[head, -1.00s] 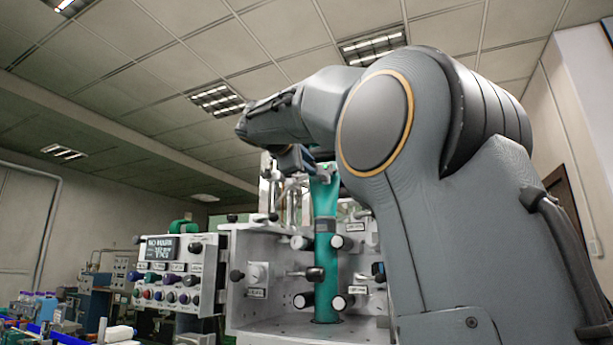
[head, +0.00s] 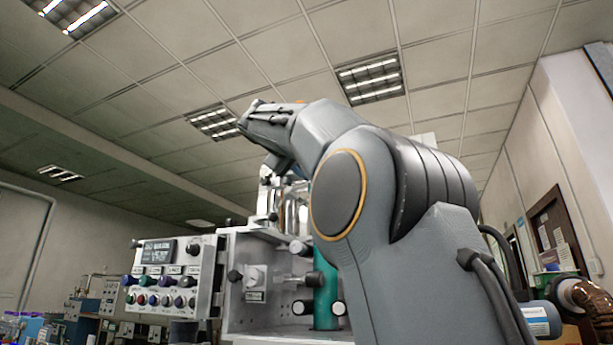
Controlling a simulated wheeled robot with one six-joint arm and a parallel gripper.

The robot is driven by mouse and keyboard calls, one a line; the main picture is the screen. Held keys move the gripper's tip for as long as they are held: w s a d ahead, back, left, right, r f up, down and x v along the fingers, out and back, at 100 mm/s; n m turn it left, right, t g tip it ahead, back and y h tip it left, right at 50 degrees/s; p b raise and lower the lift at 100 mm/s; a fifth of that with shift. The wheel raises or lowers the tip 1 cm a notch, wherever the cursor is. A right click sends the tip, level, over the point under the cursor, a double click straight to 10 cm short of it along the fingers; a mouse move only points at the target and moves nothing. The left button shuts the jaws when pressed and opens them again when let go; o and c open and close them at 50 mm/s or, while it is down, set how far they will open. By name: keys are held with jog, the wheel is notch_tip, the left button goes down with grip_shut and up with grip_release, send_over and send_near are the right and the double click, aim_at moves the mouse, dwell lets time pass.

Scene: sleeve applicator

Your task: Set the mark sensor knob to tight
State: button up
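A white control panel (head: 165,285) stands at the left of the machine, with a dark display (head: 159,252) whose text is too small to read surely. Rows of coloured knobs and buttons sit below the display, and a larger black knob (head: 193,250) is beside it. Another knob on a white block (head: 255,276) is on the machine's inner wall, above a small label. I cannot read which one is the mark sensor knob. My arm rises at the right and bends left over the machine. My gripper is not visible; only my wrist links show above the machine.
The sleeve applicator's open housing (head: 235,310) holds a green sleeve column (head: 326,290) with black-and-white rollers, partly hidden by my arm. Benches with equipment are at the far left. A brown door (head: 553,235) and a cylindrical item (head: 540,318) are at the right.

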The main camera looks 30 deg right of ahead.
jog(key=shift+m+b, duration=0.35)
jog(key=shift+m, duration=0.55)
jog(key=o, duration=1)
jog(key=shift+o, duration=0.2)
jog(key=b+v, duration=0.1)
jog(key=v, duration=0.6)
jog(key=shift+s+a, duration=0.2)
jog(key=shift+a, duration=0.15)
